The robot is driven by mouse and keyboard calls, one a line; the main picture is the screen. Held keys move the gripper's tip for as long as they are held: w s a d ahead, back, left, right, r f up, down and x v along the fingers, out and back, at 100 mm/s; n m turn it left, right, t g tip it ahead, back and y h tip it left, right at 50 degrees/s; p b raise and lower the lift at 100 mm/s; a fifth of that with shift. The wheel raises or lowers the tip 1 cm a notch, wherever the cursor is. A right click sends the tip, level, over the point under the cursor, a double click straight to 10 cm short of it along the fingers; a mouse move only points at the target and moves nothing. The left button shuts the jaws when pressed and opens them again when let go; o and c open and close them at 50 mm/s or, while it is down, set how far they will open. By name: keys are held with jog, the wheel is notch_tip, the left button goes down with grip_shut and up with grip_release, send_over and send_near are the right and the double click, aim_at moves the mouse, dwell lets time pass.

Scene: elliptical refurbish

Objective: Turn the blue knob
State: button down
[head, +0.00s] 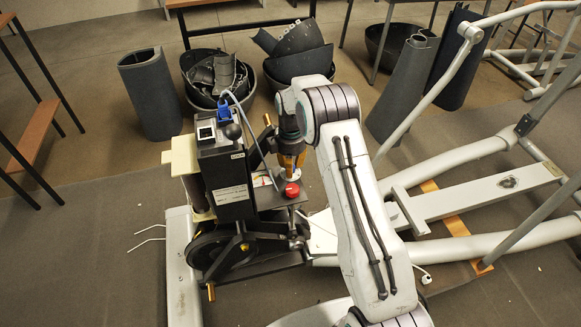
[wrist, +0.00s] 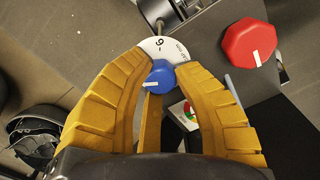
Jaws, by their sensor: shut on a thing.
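The blue knob (wrist: 160,76) has a white pointer line and sits on a white round dial marked with figures (wrist: 152,46). In the wrist view it lies between the tips of my gripper (wrist: 161,74), whose yellow ribbed fingers are closed around it. In the head view my gripper (head: 291,163) points down at the small panel of the black machine (head: 229,184), and the blue knob is hidden there behind the fingers and arm.
A red knob (wrist: 249,45) stands right of the blue knob in the wrist view; it also shows in the head view (head: 292,190). A blue cable plug (head: 225,110) tops the machine. White tubular frame parts (head: 480,195) lie to the right.

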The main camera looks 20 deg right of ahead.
jog(key=m, duration=0.4)
jog(key=shift+s+f+m, duration=0.1)
jog(key=shift+f+m, duration=0.05)
jog(key=shift+m, duration=2.15)
jog(key=shift+b, duration=0.3)
jog(key=c, duration=0.9)
grip_release()
notch_tip(320, 180, up, 12)
jog(key=shift+m, duration=0.3)
